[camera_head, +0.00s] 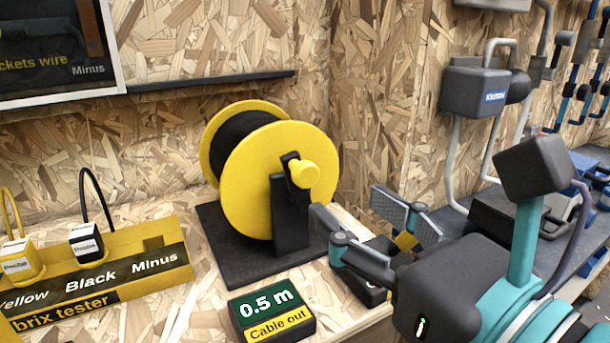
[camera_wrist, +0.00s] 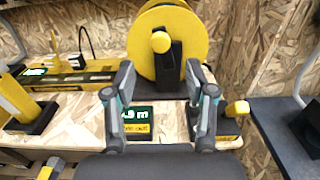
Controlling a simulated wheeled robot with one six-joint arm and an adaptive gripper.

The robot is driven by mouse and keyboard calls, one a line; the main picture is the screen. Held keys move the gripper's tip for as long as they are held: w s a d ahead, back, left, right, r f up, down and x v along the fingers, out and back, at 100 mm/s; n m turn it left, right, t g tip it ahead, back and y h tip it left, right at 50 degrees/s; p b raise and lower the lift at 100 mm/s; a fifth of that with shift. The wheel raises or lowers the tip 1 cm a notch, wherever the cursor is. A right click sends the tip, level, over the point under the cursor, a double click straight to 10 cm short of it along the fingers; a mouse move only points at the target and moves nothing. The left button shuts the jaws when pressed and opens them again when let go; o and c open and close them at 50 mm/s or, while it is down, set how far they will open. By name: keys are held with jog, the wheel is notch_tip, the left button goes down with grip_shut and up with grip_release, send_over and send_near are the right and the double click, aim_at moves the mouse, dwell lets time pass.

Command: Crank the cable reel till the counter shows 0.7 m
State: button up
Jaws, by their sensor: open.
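The cable reel has a yellow drum flange (camera_head: 250,195) with dark cable wound behind it, on a black stand and base plate (camera_head: 237,258). Its crank has a short dark arm and a yellow knob (camera_head: 304,173) on the reel's front; the knob also shows in the wrist view (camera_wrist: 161,42). The counter (camera_head: 270,309) in front of the base reads "0.5 m" above "Cable out"; in the wrist view its display is partly hidden behind my left finger. My gripper (camera_head: 368,214) is open and empty, to the right of and below the knob, apart from it.
A yellow brix tester box (camera_head: 100,275) with plugs and looped leads stands left of the reel. A black block with a yellow part (camera_wrist: 237,108) sits near my gripper's right. A grey wall box (camera_head: 475,92) with conduits hangs at the right.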

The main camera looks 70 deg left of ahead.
aim_at(309, 175)
jog(key=a, duration=0.3)
jog(key=a+b, duration=0.1)
jog(key=a, duration=0.2)
jog(key=a+b, duration=0.1)
jog(key=a, duration=0.3)
jog(key=shift+s, duration=0.4)
grip_shut()
